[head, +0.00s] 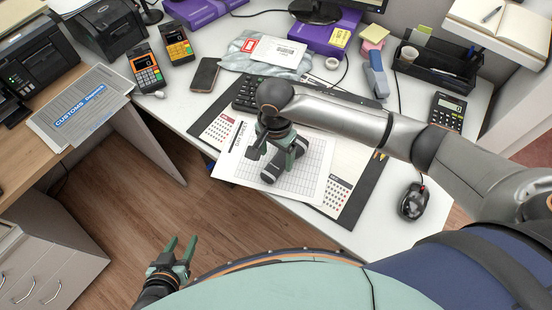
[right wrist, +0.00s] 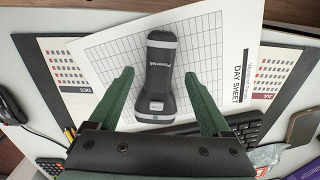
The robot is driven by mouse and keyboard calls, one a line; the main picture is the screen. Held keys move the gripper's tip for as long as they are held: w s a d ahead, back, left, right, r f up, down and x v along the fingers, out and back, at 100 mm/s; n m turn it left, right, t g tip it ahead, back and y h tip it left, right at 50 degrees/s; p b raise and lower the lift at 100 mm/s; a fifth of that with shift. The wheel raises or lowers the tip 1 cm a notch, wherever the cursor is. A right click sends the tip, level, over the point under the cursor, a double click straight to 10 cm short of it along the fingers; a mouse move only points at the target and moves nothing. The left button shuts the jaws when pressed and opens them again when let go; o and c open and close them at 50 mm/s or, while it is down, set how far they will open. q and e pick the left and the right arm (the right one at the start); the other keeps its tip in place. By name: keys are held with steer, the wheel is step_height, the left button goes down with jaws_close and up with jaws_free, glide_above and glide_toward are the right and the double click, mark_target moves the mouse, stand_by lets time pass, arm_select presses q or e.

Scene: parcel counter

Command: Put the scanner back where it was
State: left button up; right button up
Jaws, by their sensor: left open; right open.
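The scanner (right wrist: 160,75), black with grey bands and white lettering, lies on the printed day sheet (right wrist: 105,48) in the right wrist view. In the head view the scanner (head: 269,174) is partly hidden by my right gripper (head: 272,160). My right gripper (right wrist: 158,78) is open above the sheet, with one green finger on each side of the scanner and gaps between. I cannot tell how far above the sheet the fingertips are. My left gripper (head: 182,246) is open and empty, low in front of the desk, over the floor.
The sheet lies on a dark desk mat with calendars. A keyboard (head: 245,94) is behind it, a mouse (head: 413,202) and calculator (head: 447,112) to the right. Two card terminals (head: 147,68) (head: 175,43) and a phone (head: 205,74) are at left. The desk's right front is mostly clear.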

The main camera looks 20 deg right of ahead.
mark_target(275, 165)
step_height(275, 165, up, 8)
steer(key=p, duration=0.1)
steer(key=shift+r, duration=0.2)
